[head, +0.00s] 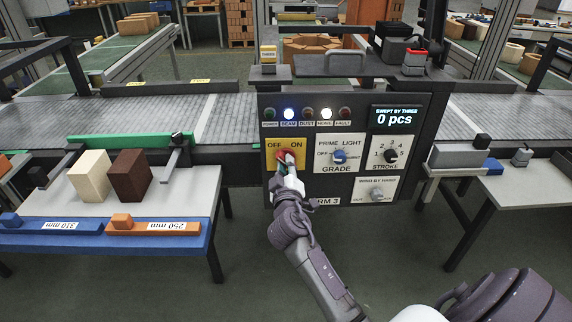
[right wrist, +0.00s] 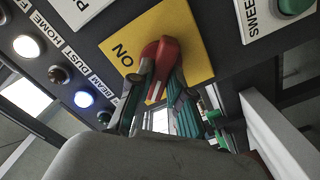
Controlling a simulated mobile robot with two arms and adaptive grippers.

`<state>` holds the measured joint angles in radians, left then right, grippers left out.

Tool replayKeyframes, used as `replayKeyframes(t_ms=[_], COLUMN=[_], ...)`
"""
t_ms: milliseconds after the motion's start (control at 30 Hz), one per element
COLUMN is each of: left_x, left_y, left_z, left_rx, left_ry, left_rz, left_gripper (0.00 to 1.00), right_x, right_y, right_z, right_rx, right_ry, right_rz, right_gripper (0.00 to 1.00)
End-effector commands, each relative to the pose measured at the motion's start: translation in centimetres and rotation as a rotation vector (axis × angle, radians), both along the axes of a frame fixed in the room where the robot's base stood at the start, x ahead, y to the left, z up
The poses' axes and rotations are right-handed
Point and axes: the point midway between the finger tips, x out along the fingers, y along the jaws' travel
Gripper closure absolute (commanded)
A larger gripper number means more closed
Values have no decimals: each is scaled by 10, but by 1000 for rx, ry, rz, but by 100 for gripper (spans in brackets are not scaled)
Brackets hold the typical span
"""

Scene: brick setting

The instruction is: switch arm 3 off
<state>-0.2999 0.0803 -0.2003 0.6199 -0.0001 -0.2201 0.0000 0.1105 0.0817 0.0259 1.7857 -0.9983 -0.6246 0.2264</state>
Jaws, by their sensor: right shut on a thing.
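The arm 3 panel (head: 350,113) stands in the middle of the head view. On its left a yellow plate (head: 271,162) marked OFF and ON carries a red switch handle (head: 287,155). My right gripper (head: 286,166) is shut on this handle and covers part of it. In the right wrist view the red handle (right wrist: 160,56) sits between the two fingers, on the yellow plate (right wrist: 190,35) with the ON label beside it. Which label the handle points to, I cannot tell. The beam lamp (head: 289,113) glows blue and the home lamp (head: 326,114) white. My left gripper is not in view.
To the right of the switch are the grade knob (head: 340,156), the stroke knob (head: 391,155) and a display (head: 395,118) reading 0 pcs. A conveyor (head: 60,110) runs behind. A table at left holds a cream block (head: 90,176) and a brown block (head: 130,175).

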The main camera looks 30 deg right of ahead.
Motion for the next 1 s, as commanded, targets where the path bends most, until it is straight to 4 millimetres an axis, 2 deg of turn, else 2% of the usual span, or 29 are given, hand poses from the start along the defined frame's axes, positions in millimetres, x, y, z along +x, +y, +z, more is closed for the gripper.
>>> replayKeyframes(t_ms=[600,633,733,767,1000], left_x=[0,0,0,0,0], left_y=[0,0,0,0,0], left_z=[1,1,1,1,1], left_rx=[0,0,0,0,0], left_ry=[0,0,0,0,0], left_rz=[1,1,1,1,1], left_gripper=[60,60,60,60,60], right_x=[0,0,0,0,0], right_y=[0,0,0,0,0], right_z=[0,0,0,0,0], right_rx=[-35,-35,-34,-34,-33], right_ry=[21,21,20,20,19], right_rz=[1,1,1,1,1], right_gripper=[100,76,60,56,56])
